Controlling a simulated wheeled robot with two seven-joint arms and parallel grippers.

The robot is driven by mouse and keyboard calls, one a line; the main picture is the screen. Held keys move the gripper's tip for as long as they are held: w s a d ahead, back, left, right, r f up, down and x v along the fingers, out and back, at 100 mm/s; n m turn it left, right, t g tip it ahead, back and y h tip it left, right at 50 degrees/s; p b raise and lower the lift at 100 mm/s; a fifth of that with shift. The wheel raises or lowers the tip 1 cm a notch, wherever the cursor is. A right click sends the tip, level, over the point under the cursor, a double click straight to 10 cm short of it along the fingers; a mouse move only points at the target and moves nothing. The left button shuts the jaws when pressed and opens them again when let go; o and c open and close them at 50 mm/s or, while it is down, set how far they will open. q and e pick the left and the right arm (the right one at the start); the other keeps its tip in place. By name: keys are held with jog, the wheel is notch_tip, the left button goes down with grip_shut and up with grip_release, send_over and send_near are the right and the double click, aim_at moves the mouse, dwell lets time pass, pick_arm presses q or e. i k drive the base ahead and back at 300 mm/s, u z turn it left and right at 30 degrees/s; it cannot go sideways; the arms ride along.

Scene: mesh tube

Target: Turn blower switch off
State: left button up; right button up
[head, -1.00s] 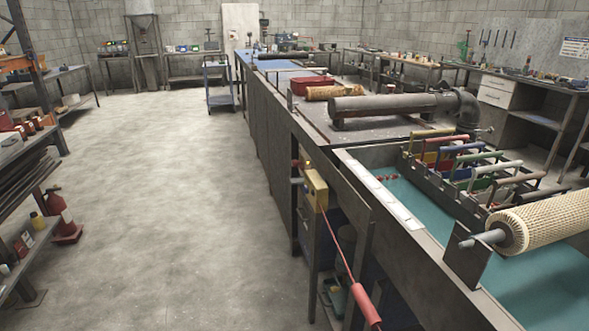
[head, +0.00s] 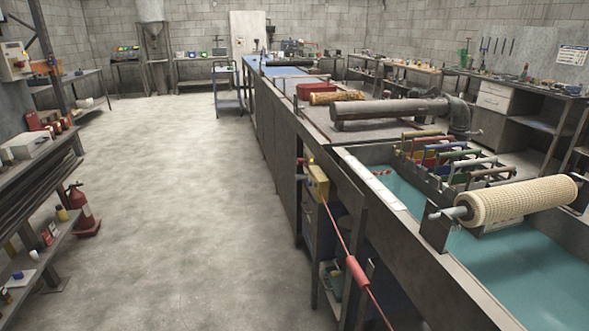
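A yellow box (head: 318,184) is mounted on the side of the long bench, with small knobs or lights at its upper left. A red cable runs down from it to a red cylindrical piece (head: 356,273). A pale control box (head: 15,61) with a small orange light and a dark red part is at the left edge. I cannot tell which of these carries the blower switch, or its setting. A grey pipe (head: 385,110) with an elbow lies on the bench. Neither of my grippers is in view.
A mesh tube (head: 520,202) lies over a blue-green basin (head: 510,264) at the right. A shelf (head: 45,172) and a fire extinguisher (head: 83,210) stand at the left. A blue cart (head: 229,100) is farther back. The concrete floor (head: 180,220) between is clear.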

aim_at(300, 161)
jog(key=u, duration=1.05)
jog(key=i, duration=5.25)
jog(key=z, duration=1.8)
